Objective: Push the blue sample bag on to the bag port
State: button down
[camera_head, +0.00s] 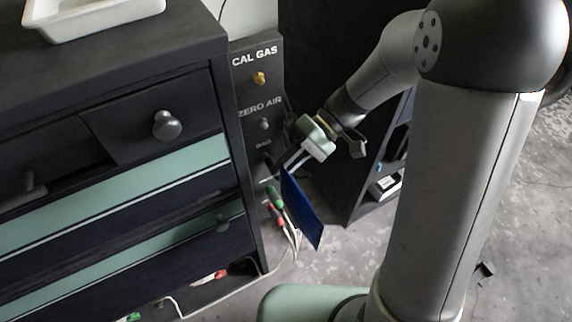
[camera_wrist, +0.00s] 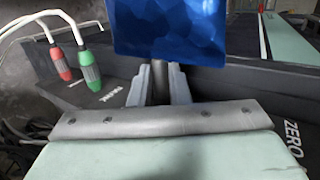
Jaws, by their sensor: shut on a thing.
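The blue sample bag (camera_head: 302,210) hangs tilted below my gripper (camera_head: 290,166) in the head view. In the wrist view the bag (camera_wrist: 170,30) fills the top middle. My gripper's fingers (camera_wrist: 160,82) are shut on the grey stem of the bag. The dark panel (camera_head: 243,95) carries the labels CAL GAS, ZERO AIR and a small one that seems to read BAG. My gripper is just right of the panel's lower part, near that small label. The bag port is too dark and small to make out, and I cannot tell whether the stem touches it.
A green connector (camera_head: 275,196) and a red connector (camera_head: 277,218) hang on hoses beside the bag; they also show at the left in the wrist view. A drawer cabinet (camera_head: 110,150) stands at left with a white tray (camera_head: 95,15) on top. A dark cabinet stands behind my arm.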

jog(key=shift+w+a, duration=0.1)
jog(key=shift+w, duration=0.05)
jog(key=c, duration=1.3)
grip_release()
jog(key=v, duration=0.8)
jog(key=s+d+r+m+t+h+p, duration=0.2)
jog(key=s+d+r+h+p, duration=0.1)
jog(key=s+d+p, duration=0.1)
jog(key=s+d+r+m+t+h+p, duration=0.2)
jog(key=s+d+r+t+h+p, duration=0.1)
jog(key=s+d+p, duration=0.1)
jog(key=s+d+r+m+t+h+p, duration=0.2)
jog(key=s+d+r+h+p, duration=0.1)
jog(key=s+d+r+p, duration=0.1)
jog(key=shift+m+t+p, duration=0.3)
jog(key=shift+t+p, duration=0.1)
jog(key=shift+p, duration=0.1)
